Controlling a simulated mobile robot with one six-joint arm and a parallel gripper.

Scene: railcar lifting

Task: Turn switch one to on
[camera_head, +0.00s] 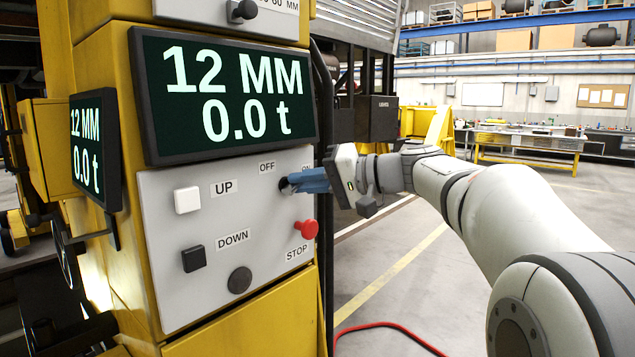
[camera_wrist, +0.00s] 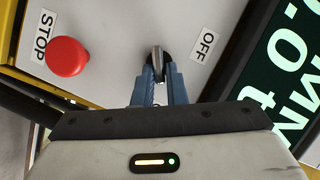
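The rotary switch (camera_head: 284,186) is a small dark knob on the grey control panel (camera_head: 165,275), between an OFF label (camera_head: 267,167) and a partly hidden ON label (camera_head: 307,167). In the wrist view the knob (camera_wrist: 157,64) has a metallic top, with OFF (camera_wrist: 203,45) to its right. My gripper (camera_wrist: 158,78) has its blue fingers on both sides of the knob, apparently closed on it. In the head view my gripper (camera_head: 292,183) reaches in from the right and hides part of the switch. I cannot tell the knob's exact setting.
A red STOP button (camera_head: 307,229) is just below my gripper and also shows in the wrist view (camera_wrist: 67,57). White UP (camera_head: 187,199) and black DOWN (camera_head: 193,258) buttons are left. A display (camera_head: 230,92) reading 12 MM, 0.0 t is above. A red hose (camera_head: 390,326) lies on the floor.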

